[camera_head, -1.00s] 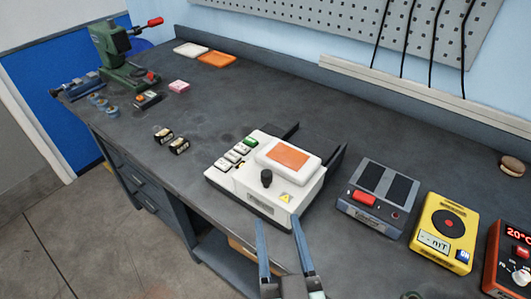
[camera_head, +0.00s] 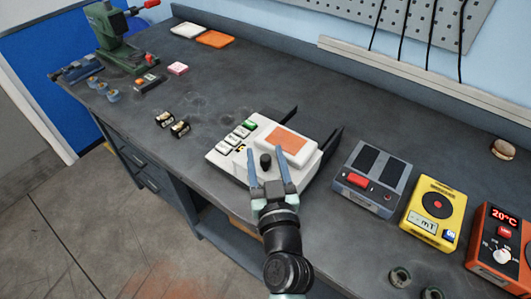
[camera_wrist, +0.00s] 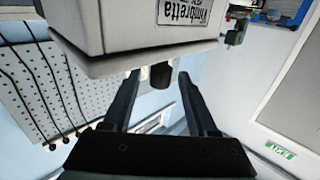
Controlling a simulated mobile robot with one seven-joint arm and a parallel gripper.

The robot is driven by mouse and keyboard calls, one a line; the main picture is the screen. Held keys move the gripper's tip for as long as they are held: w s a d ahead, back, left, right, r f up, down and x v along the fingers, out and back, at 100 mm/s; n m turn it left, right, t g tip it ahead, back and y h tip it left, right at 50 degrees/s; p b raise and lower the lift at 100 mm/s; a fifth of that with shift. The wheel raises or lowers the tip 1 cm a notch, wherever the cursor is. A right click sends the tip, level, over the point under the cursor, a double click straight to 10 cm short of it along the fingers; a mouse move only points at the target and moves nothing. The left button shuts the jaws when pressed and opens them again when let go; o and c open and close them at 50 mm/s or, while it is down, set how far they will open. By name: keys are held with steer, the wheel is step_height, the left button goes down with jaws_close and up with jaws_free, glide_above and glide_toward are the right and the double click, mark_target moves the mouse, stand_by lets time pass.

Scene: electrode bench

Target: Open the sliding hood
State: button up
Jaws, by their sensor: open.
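The white device (camera_head: 228,160) stands on the dark bench. Its raised white hood (camera_head: 312,156) with an orange window (camera_head: 286,143) lies over its top, with dark rails beside and behind it. A black knob (camera_head: 265,160) stands at the hood's near side; it shows in the wrist view (camera_wrist: 160,84) too. My gripper (camera_head: 267,152) is open at the device's front. In the wrist view its fingers (camera_wrist: 160,78) are on either side of the knob, with gaps visible. Whether the knob is fully between the tips I cannot tell. The gripper partly hides the device's front.
To the right stand a grey box with a red switch (camera_head: 357,181), a yellow meter (camera_head: 437,207) and an orange heater unit (camera_head: 500,252). Small black cells (camera_head: 180,128) lie left of the device. A green press (camera_head: 113,38) stands far left.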

steer(key=shift+w, duration=0.15)
jaws_close()
stand_by(1.4)
